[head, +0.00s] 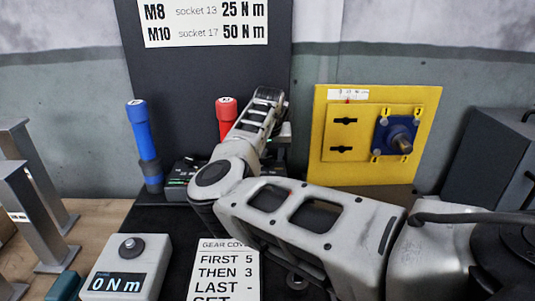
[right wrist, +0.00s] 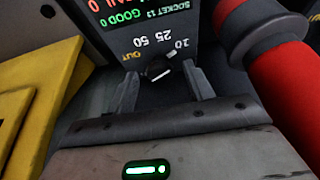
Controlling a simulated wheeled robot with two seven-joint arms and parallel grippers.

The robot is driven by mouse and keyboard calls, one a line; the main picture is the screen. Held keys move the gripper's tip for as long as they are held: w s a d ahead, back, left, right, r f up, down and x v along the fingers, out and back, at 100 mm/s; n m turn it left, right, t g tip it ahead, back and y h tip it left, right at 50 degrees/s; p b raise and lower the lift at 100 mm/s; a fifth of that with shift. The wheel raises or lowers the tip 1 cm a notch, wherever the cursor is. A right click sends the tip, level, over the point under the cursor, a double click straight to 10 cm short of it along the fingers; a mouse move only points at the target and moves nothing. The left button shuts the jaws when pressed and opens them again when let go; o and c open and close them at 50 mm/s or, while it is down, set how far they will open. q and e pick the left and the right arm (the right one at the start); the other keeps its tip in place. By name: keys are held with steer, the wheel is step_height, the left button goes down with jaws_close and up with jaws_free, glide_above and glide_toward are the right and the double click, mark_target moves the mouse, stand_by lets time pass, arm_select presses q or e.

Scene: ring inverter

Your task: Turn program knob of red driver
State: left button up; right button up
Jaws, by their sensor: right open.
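The red driver (head: 226,112) stands upright at the back of the bench, partly hidden by my right arm in the head view. Its red body (right wrist: 285,85) fills the right side of the right wrist view. The program knob (right wrist: 158,70) is a small dark dial with a white mark, on a dark panel printed OUT, 50, 25 and 10, upside down here. Which setting the mark points at is unclear. My right gripper (right wrist: 162,78) is open, its two fingers on either side of the knob; contact cannot be told. My left gripper is not in view.
A blue driver (head: 141,135) stands to the left. A yellow board (head: 370,170) with a blue motor (head: 396,137) stands right of my right arm. A white box (head: 125,265) reading 0 Nm and a gear-cover card (head: 228,262) lie in front. A display (right wrist: 125,14) sits above the knob.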

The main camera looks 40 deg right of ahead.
steer(key=shift+c, duration=0.3)
steer(key=c, duration=0.9)
steer(key=shift+s+d+r+n+p, duration=0.1)
steer(key=shift+r+n+p, duration=0.15)
steer(key=shift+n+p, duration=0.75)
steer(key=shift+d+n+t+y+p, duration=0.1)
steer(key=shift+n+t+y+p, duration=0.25)
steer(key=shift+p, duration=0.8)
steer(key=n, duration=0.1)
steer(key=n+y, duration=0.1)
steer(key=n, duration=0.1)
steer(key=shift+d+f+p, duration=0.1)
steer(key=shift+f+p, duration=0.15)
steer(key=shift+p, duration=0.05)
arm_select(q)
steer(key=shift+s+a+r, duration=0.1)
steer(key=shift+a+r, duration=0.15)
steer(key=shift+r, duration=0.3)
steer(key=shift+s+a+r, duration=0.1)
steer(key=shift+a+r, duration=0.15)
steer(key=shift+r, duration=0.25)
arm_select(e)
steer(key=shift+n+t+y, duration=0.25)
steer(key=shift+n+y, duration=0.2)
steer(key=shift+n, duration=0.5)
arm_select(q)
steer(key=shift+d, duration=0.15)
arm_select(e)
steer(key=o, duration=1)
steer(key=shift+c, duration=0.2)
